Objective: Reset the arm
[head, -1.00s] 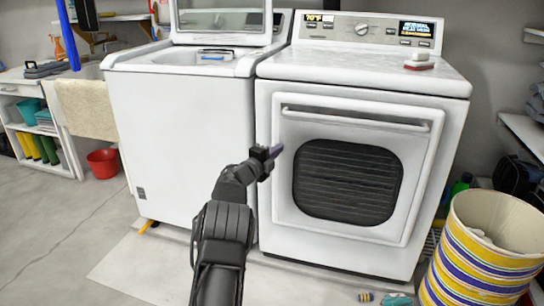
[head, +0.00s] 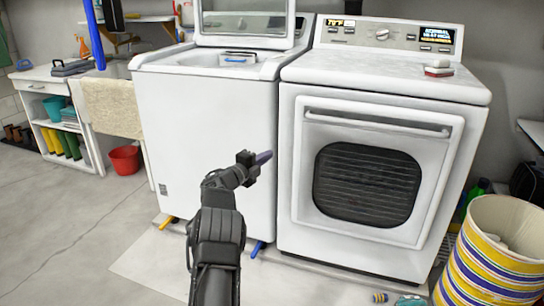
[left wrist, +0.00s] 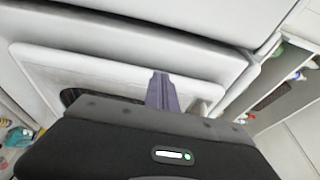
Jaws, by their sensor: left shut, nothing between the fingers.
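My left arm rises from the bottom of the head view. Its gripper (head: 264,158) is in front of the seam between the two white machines, near the left edge of the dryer's front. In the left wrist view the purple-grey fingers (left wrist: 162,92) are together with nothing between them, and a white machine front lies beyond. I cannot tell the exact gap to the machine. My right gripper does not show in the head view.
The dryer (head: 452,150) stands at right with its door shut. The washer (head: 205,130) beside it has its lid raised. A striped basket (head: 470,262) stands front right, a red bucket (head: 125,160) at left. Small items lie on the floor by the dryer. Floor at left is clear.

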